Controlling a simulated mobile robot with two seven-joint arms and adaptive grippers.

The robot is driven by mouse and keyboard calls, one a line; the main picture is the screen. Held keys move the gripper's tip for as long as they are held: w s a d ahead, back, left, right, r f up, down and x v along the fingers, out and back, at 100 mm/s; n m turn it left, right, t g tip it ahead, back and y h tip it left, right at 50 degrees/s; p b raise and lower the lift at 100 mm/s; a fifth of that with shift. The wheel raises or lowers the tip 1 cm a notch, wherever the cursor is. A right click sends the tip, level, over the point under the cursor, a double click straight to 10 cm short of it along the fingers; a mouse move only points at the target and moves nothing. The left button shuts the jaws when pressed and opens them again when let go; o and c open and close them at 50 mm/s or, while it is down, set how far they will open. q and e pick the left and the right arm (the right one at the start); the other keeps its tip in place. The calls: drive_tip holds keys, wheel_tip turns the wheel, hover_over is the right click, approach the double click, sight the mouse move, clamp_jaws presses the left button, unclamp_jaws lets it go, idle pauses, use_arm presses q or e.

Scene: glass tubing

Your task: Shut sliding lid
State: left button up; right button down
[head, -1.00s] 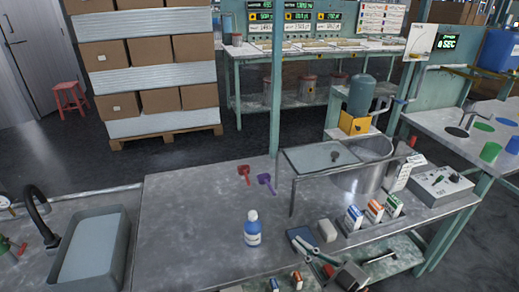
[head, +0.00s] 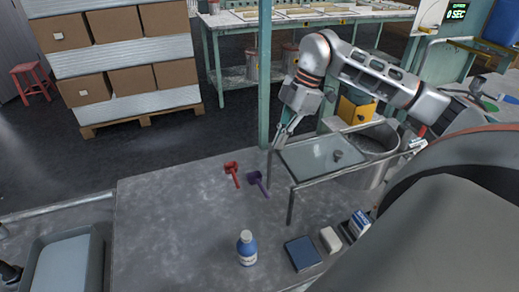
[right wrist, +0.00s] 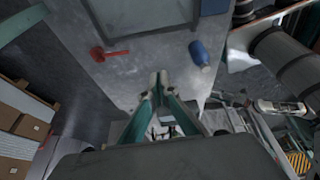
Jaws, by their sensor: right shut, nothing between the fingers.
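The sliding lid (head: 308,157) is a flat grey panel with a small dark knob (head: 337,155) near its right end. It lies on a raised metal frame to the left of the round metal vat (head: 372,178), whose mouth shows largely uncovered. My right gripper (head: 281,137) is at the far left end of the lid, shut and empty; I cannot tell whether it touches the lid's edge. My left gripper is not in view.
A red scoop (head: 232,172), a purple scoop (head: 259,183) and a blue bottle (head: 246,248) stand or lie on the bench left of the frame. A green post (head: 264,80) rises close behind my right gripper. A sink (head: 62,262) is at lower left.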

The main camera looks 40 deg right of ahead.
wheel_tip(320, 180, down, 9)
drive_tip(key=d, duration=0.1)
drive_tip(key=shift+d, duration=0.25)
idle(0.4)
idle(0.3)
drive_tip(key=shift+r, duration=0.1)
